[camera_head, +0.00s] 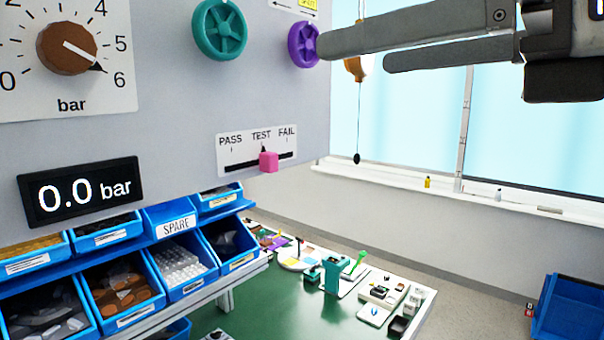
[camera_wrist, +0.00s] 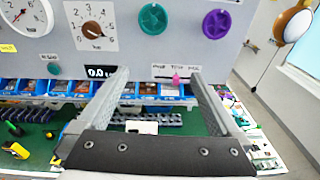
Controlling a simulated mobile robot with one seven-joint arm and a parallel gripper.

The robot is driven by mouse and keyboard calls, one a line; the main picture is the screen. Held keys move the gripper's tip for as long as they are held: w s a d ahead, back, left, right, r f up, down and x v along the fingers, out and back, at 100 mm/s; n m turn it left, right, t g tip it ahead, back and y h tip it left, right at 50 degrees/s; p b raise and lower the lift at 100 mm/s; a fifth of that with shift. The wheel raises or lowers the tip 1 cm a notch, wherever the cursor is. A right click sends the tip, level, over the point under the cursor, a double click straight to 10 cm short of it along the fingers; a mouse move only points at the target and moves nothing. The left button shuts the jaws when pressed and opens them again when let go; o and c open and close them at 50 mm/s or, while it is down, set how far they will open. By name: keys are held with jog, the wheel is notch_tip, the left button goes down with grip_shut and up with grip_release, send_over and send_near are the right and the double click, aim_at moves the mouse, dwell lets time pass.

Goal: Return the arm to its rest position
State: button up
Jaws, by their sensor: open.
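My gripper (camera_head: 352,50) reaches in from the right edge of the head view. Its two fingers are spread apart with nothing between them. In the wrist view my gripper (camera_wrist: 160,80) is also open and empty, facing the grey panel. A brown rotary knob (camera_head: 66,48) on a bar dial has its pointer near 6; it also shows in the wrist view (camera_wrist: 92,30). A black display (camera_head: 80,190) below it reads 0.0 bar. In the head view, one fingertip overlaps the edge of the purple wheel; I cannot tell whether they touch.
A teal wheel (camera_head: 220,28) and a purple wheel (camera_head: 303,44) stick out from the panel. A pink slider (camera_head: 268,161) sits near TEST. Blue bins (camera_head: 185,268) stand below, above a green table (camera_head: 262,305) with small items. A window (camera_head: 410,110) is behind my gripper.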

jog(key=w+d+f+n+g+h+b, duration=0.1)
jog(key=w+f+n+h, duration=0.15)
jog(key=f+n, duration=0.65)
jog(key=w+f+n+g+h+b, duration=0.1)
jog(key=w+f+n+g+h, duration=0.2)
jog(key=f, duration=1.1)
jog(key=s+d+f+n+g+h+b, duration=0.1)
jog(key=s+d+f+n+h, duration=0.1)
jog(key=f+n, duration=0.5)
jog(key=s+d+f+n+h+b, duration=0.1)
jog(key=s+d+f+n+h, duration=0.1)
jog(key=d+f+n+h, duration=0.2)
notch_tip(320, 180, down, 8)
jog(key=n, duration=0.3)
jog(key=shift+f+n+g+h, duration=0.15)
jog(key=shift+n+g+h, duration=0.2)
jog(key=shift+n+g, duration=0.05)
jog(key=shift+w, duration=0.1)
